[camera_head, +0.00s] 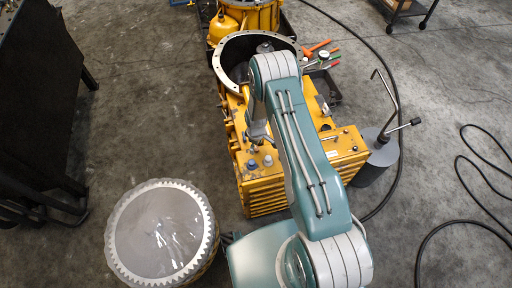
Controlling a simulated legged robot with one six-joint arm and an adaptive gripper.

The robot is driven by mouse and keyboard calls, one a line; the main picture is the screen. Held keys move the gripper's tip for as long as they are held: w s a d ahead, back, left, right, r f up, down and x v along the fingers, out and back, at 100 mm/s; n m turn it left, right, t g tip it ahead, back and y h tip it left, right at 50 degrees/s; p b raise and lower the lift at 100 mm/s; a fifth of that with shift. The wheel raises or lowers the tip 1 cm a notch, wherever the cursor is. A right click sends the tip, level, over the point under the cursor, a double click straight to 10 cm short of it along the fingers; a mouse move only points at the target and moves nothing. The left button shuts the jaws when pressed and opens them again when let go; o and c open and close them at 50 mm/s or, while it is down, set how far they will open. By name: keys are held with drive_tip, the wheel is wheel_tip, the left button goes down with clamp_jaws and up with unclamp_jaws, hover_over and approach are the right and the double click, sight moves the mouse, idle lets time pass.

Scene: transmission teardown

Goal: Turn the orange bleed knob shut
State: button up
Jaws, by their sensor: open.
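The yellow transmission housing (262,190) stands on the floor in the middle of the view, with a round open bell flange at its far end. I cannot make out the orange bleed knob on it; my arm covers much of the housing. Two small caps, one blue-grey (252,164) and one pale (268,161), sit on its near left top. My gripper (259,133) shows only partly, as a small grey shape at the left edge of my arm, above the housing. It is open; whether it touches anything is hidden.
A large toothed ring drum (160,232) stands at lower left. A grey canister with a bent rod handle (378,160) stands right of the housing. Orange-handled (317,48) and other tools lie beyond. A black cable (462,185) crosses the right floor. A dark bench (40,95) is left.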

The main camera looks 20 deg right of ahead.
drive_tip(key=shift+f, duration=0.75)
clamp_jaws()
